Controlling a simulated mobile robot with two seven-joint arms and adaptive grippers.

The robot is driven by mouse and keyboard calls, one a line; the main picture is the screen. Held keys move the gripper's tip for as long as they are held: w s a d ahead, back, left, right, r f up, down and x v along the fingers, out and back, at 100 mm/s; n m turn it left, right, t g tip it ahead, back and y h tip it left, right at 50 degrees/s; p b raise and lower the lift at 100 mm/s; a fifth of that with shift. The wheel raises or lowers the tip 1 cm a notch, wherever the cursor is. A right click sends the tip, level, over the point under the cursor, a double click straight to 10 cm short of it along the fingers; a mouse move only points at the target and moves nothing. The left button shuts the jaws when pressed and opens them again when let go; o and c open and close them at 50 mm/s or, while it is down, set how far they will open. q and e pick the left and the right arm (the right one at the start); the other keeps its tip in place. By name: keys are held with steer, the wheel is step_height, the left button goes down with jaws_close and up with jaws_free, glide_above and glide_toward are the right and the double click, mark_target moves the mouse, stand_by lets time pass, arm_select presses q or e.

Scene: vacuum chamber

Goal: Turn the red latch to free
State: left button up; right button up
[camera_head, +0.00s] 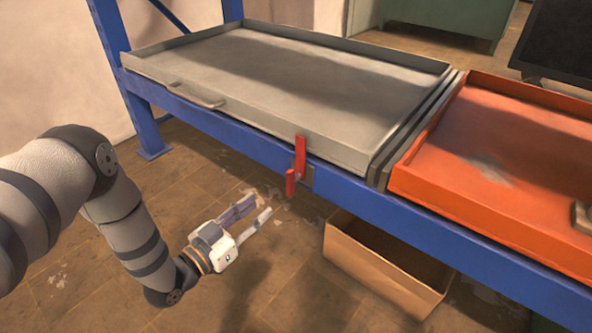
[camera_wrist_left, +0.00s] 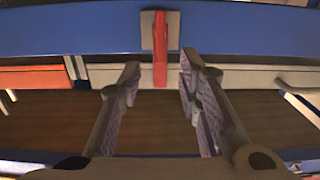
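The red latch (camera_head: 300,157) is mounted on a small grey plate on the front of the blue beam. Its long arm points up in front of the grey tray's wall (camera_head: 240,125), and a short red piece sticks out lower down. My left gripper (camera_head: 260,211) is open and empty, below and in front of the latch and apart from it. In the left wrist view the red latch (camera_wrist_left: 160,48) appears centred between the two spread fingers of my left gripper (camera_wrist_left: 160,72), beyond their tips. My right gripper is not in view.
The blue beam (camera_head: 230,130) runs along the front of the shelf. An orange tray (camera_head: 470,180) stands right of the grey tray, which has a front handle (camera_head: 195,96). A cardboard box (camera_head: 375,270) stands on the floor below. The floor around my left gripper is clear.

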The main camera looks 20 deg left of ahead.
mark_target(287, 182)
arm_select(q)
steer(key=b+x, duration=0.4)
steer(key=x, duration=0.7)
steer(key=shift+w+d+r, duration=0.15)
steer(key=shift+w+d, duration=0.05)
steer(key=shift+w, duration=0.15)
steer(key=shift+w+r, duration=0.15)
steer(key=shift+w, duration=0.15)
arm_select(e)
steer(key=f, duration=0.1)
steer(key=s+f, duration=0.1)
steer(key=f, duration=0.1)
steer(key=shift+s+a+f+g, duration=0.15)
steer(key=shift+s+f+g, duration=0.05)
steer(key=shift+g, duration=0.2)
arm_select(q)
steer(key=shift+c, duration=0.6)
jaws_close()
